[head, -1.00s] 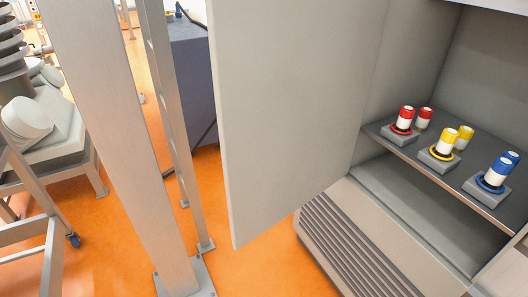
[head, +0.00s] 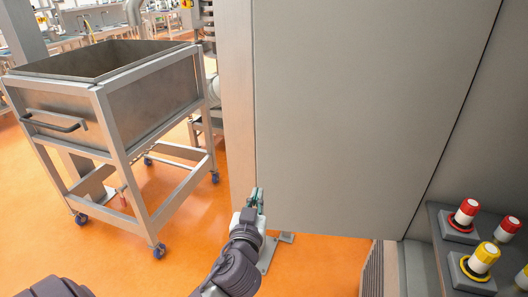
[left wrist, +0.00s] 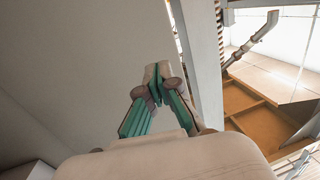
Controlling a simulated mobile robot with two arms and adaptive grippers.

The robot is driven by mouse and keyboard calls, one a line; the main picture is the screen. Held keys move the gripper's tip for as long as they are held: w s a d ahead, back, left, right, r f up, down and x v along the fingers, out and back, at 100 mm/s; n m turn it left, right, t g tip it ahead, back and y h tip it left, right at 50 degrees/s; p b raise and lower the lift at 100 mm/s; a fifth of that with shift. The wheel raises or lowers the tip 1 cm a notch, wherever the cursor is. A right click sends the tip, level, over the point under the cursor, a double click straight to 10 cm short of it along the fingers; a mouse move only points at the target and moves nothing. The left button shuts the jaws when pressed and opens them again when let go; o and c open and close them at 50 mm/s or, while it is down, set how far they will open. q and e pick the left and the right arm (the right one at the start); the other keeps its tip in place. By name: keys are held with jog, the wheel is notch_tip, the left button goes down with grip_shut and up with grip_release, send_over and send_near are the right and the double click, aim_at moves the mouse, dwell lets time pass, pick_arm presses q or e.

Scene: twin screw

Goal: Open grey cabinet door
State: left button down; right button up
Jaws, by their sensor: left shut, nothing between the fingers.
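My right gripper is not in view.
A steel post (head: 238,80) stands just left of the door edge. A wheeled steel cart (head: 150,105) is at the left. Orange floor is clear between cart and door.

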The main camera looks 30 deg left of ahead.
pick_arm(q)
jog(key=r, duration=0.2)
jog(key=p, duration=0.5)
send_near(263, 153)
jog(key=shift+n, duration=0.3)
jog(key=x, duration=0.6)
jog(key=shift+w, duration=0.2)
jog(key=shift+w+a+p, duration=0.2)
jog(key=shift+w+p, duration=0.1)
jog(key=shift+w, duration=0.1)
jog(key=shift+f, duration=0.1)
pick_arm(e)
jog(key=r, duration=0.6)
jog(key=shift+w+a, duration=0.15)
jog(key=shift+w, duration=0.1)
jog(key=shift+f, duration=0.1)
